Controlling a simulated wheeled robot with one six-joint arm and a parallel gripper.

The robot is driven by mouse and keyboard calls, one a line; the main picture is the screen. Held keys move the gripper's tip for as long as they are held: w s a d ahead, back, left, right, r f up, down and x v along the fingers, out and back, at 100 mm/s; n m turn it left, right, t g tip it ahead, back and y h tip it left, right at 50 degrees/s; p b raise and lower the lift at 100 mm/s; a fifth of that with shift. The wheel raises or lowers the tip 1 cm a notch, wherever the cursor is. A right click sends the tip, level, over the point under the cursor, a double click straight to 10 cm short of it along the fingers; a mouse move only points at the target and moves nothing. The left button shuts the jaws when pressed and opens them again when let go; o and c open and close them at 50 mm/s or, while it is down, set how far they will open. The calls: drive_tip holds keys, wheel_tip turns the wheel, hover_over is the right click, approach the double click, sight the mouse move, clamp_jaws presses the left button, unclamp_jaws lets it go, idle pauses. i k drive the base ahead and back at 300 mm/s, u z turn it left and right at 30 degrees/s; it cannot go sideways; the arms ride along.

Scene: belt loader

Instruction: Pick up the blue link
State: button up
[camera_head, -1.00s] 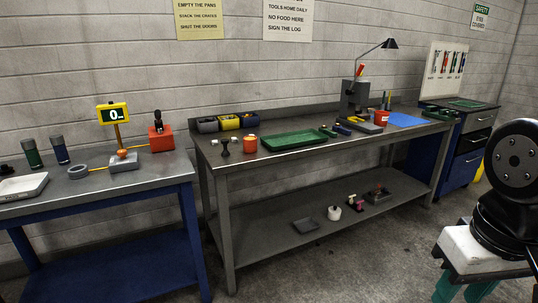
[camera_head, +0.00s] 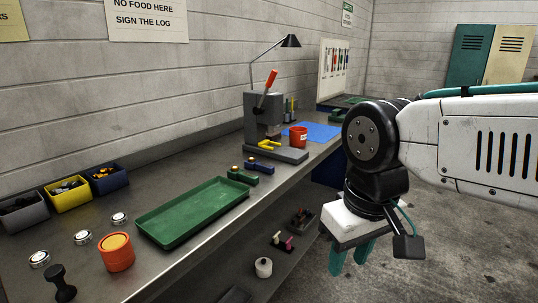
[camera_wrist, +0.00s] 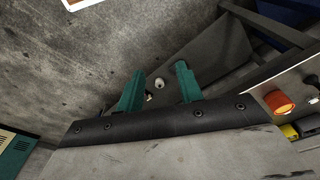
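A dark blue link-like part (camera_head: 260,167) lies on the grey workbench in the head view, in front of the press and behind the green tray. A similar green part (camera_head: 242,176) lies close beside it, nearer the tray. I take the dark blue part for the blue link; it is small in the picture. My gripper (camera_head: 352,258) hangs to the right of the bench, over the floor side and well apart from the part. Its two teal fingers are spread with nothing between them, as the wrist view (camera_wrist: 160,72) also shows. I cannot make out the blue part in the wrist view.
A green tray (camera_head: 194,211), an orange pot (camera_head: 116,252) and blue, yellow and grey bins (camera_head: 106,179) are on the bench. A press (camera_head: 257,118), red cup (camera_head: 298,137) and blue mat (camera_head: 318,131) stand farther along. A lower shelf holds a white roll (camera_head: 263,267).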

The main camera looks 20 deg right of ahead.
sight(265, 167)
drive_tip(key=z, duration=0.6)
drive_tip(key=i, duration=1.3)
drive_tip(key=z, duration=0.6)
